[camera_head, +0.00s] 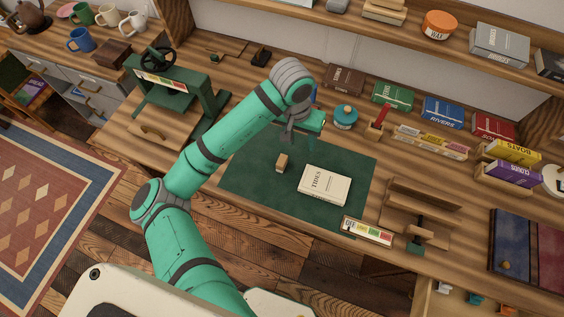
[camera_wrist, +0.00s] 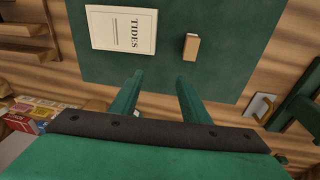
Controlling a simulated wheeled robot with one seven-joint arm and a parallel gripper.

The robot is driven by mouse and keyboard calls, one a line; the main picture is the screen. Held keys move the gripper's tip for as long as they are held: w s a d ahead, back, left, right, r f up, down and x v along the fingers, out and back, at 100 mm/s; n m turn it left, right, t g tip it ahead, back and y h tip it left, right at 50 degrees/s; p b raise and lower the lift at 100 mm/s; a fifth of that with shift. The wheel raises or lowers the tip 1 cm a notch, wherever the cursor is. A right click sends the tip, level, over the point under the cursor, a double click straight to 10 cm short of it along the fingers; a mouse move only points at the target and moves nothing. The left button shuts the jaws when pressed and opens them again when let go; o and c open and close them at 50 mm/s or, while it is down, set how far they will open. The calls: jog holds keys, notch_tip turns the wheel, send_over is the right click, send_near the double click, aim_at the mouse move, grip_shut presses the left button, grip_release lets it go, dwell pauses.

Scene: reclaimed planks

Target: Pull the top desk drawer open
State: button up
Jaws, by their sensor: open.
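The wooden desk (camera_head: 235,205) runs across the head view, with a green mat (camera_head: 240,180) on its top. At the bottom right, past the desk's front edge, an open-topped wooden compartment (camera_head: 420,299) shows small coloured items inside. It looks like a desk drawer standing out, but the frame cuts it off; I cannot tell which drawer it is or how far it is out. No drawer handle shows there. My gripper (camera_head: 290,138) is above the back of the mat, well away from this compartment. In the wrist view my gripper (camera_wrist: 158,84) is open, with nothing between its fingers.
A book marked TIDES (camera_head: 324,186) and a small wooden block (camera_head: 282,163) lie on the mat. A label holder (camera_head: 367,231) and a wooden stand (camera_head: 420,215) sit near the front edge. A green press (camera_head: 175,85) stands left. Several books line the back.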

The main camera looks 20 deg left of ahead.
jog(key=shift+g+y, duration=0.6)
jog(key=shift+y, duration=0.1)
jog(key=a, duration=0.1)
jog(key=s+a, duration=0.1)
jog(key=a, duration=0.1)
jog(key=s+a, duration=0.1)
jog(key=a, duration=0.1)
jog(key=shift+s+f, duration=0.15)
jog(key=shift+s, duration=0.1)
send_over(282, 160)
jog(key=f, duration=0.4)
jog(key=shift+w+f, duration=0.2)
jog(key=shift+s+f, duration=0.15)
jog(key=shift+f, duration=1.35)
jog(key=shift+s+f, duration=0.1)
jog(key=shift+f, duration=1.35)
grip_shut()
